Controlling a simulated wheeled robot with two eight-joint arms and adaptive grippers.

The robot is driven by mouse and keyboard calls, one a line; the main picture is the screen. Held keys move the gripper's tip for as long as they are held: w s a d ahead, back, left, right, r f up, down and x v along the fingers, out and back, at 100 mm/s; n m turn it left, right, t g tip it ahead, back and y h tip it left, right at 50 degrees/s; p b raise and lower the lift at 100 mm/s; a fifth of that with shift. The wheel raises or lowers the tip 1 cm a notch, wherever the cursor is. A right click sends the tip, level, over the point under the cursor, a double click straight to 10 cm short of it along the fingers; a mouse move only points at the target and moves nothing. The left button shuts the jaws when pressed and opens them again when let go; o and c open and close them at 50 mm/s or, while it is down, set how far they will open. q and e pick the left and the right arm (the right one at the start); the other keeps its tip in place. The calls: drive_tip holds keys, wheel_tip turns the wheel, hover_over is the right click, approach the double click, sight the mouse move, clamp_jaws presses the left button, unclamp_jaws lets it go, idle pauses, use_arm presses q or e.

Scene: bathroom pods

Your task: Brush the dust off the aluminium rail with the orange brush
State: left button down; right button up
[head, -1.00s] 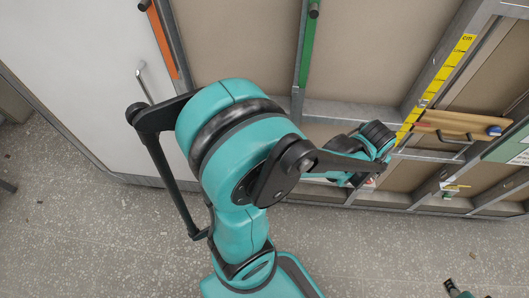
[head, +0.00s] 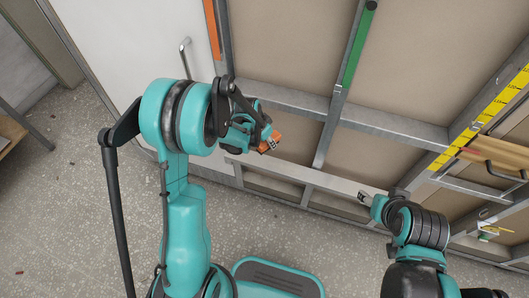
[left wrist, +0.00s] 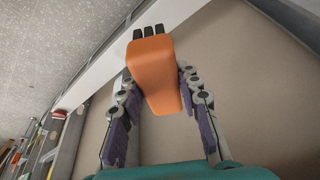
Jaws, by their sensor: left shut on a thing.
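My left gripper (head: 262,136) is shut on the orange brush (head: 271,143), in front of the lower wall frame near the white door. The left wrist view shows the orange brush body (left wrist: 155,75) between the two fingers of the left gripper (left wrist: 157,84), its black bristles (left wrist: 148,32) pointing away. The pale aluminium rail (head: 335,184) runs along the low wall frame; in the left wrist view it shows behind the brush (left wrist: 95,78). Contact between bristles and rail cannot be told. I cannot make out dust. My right gripper (head: 368,200) is near the rail's right part; its jaw opening is unclear.
A white door (head: 120,60) with a metal handle (head: 185,55) stands at left. A green strip (head: 357,50) and a yellow ruler (head: 480,118) are on the wall frame. A wooden-backed tool (head: 500,153) hangs at right. Speckled floor (head: 90,210) is open at left.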

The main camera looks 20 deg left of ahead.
use_arm(q)
drive_tip(key=shift+w+a+f+m+h+b, duration=0.15)
drive_tip(key=shift+w+f+m+b, duration=0.55)
drive_tip(key=shift+f, duration=1.7)
drive_tip(key=shift+w+d+f+m+h+b, duration=0.1)
drive_tip(key=shift+w+f+m+h+b, duration=0.15)
drive_tip(key=shift+f+b, duration=1.5)
drive_tip(key=shift+w+a+f+m+h+b, duration=0.15)
drive_tip(key=shift+w+f+m, duration=0.35)
drive_tip(key=shift+f, duration=2.6)
drive_tip(key=shift+f, duration=1)
drive_tip(key=shift+d, duration=0.1)
drive_tip(key=shift+d, duration=1.85)
drive_tip(key=shift+s+d+f, duration=0.15)
drive_tip(key=shift+d, duration=2.65)
drive_tip(key=shift+s+d+f, duration=0.1)
drive_tip(key=shift+d, duration=2.7)
drive_tip(key=shift+a, duration=0.1)
